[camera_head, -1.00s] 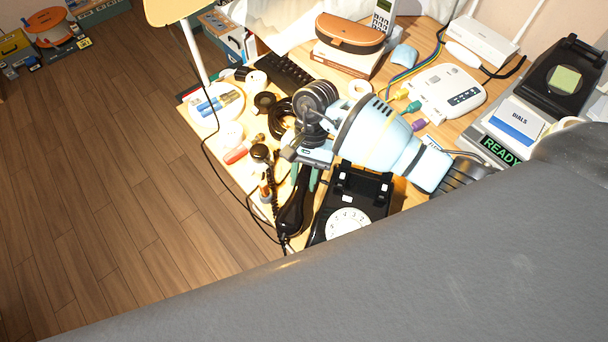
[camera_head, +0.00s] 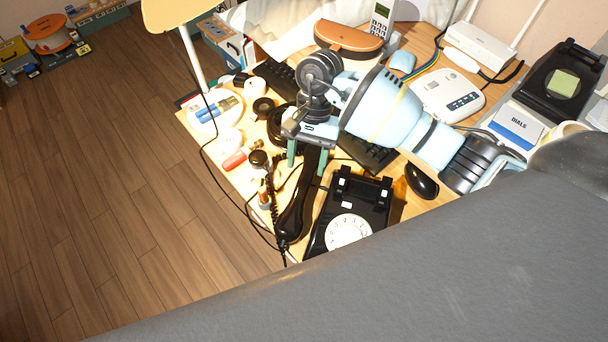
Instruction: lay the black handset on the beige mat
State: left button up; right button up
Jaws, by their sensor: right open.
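The black handset (camera_head: 292,214) lies lengthwise on the wooden table, just left of the black dial phone (camera_head: 374,192). Its far end is partly covered by my right gripper. My right gripper (camera_head: 307,160) is open, with its green fingers on either side of the handset's far part as seen from above. I cannot tell how far above the handset the fingertips are. I cannot make out a beige mat; my arm and the large grey shape in front hide parts of the table. My left gripper is not in view.
A black mouse (camera_head: 421,181) is right of the phone. A white plate with blue items (camera_head: 215,110), a red-handled tool (camera_head: 234,160) and cords crowd the table's left side. A white router (camera_head: 481,46) and a grey-white device (camera_head: 447,93) stand behind my arm.

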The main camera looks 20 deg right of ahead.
jog(key=shift+v, duration=2.65)
